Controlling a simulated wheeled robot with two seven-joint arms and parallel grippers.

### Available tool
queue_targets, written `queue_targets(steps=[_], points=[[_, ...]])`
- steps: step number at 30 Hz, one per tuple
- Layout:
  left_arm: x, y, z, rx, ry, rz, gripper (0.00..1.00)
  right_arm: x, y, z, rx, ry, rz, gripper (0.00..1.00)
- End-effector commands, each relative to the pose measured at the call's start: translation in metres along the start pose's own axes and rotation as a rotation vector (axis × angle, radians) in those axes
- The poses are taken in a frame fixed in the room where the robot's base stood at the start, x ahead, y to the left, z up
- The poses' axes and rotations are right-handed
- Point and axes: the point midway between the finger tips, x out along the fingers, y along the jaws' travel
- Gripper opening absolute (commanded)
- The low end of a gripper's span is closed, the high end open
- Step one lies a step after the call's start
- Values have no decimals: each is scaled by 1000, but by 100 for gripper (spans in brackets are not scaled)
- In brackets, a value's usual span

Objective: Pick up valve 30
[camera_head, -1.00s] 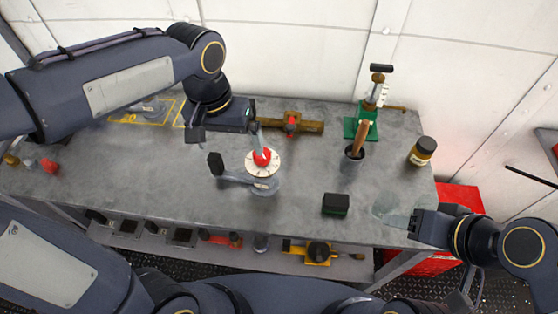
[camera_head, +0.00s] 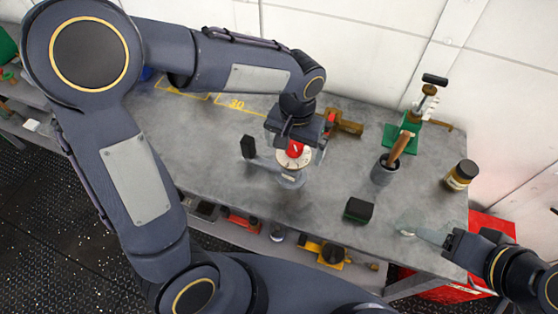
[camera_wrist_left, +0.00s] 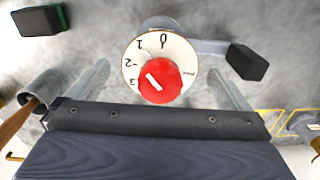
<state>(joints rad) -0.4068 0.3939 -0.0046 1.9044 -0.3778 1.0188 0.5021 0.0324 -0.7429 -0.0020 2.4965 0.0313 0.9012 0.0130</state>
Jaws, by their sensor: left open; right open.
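A grey valve with a white numbered dial (camera_head: 293,161) and a red knob (camera_head: 295,149) stands on the workbench. In the left wrist view its dial (camera_wrist_left: 135,60), red knob (camera_wrist_left: 160,82) and black handle (camera_wrist_left: 247,62) are seen from above. I cannot read a valve number on it. My left gripper (camera_head: 300,150) is open over it; in the left wrist view the fingers (camera_wrist_left: 158,72) lie on either side of the dial, with gaps. The figure 30 (camera_head: 237,104) is painted inside a yellow outline on the bench. My right gripper (camera_head: 420,234) is open above the bench's right front.
A brown fitting (camera_head: 346,125) lies behind the valve. To the right are a green-based tool (camera_head: 403,133), a grey cup with a wooden handle (camera_head: 382,174), a jar (camera_head: 461,175) and a dark green block (camera_head: 358,210). A lower shelf holds a yellow tool (camera_head: 325,252).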

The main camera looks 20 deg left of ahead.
Motion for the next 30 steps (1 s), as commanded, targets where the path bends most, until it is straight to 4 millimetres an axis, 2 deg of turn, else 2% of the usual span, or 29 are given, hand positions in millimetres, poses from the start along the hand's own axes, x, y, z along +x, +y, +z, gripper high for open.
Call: queue_targets(steps=[4, 22, 30], points=[[0, 0, 0, 0, 0, 0, 97, 0, 0, 0, 0, 0, 0, 59], [-1, 0, 0, 0, 1, 0, 19, 0, 0, 0, 0, 0, 0, 59], [-2, 0, -1, 0, 3, 1, 19, 0, 0, 0, 0, 0, 0, 59]])
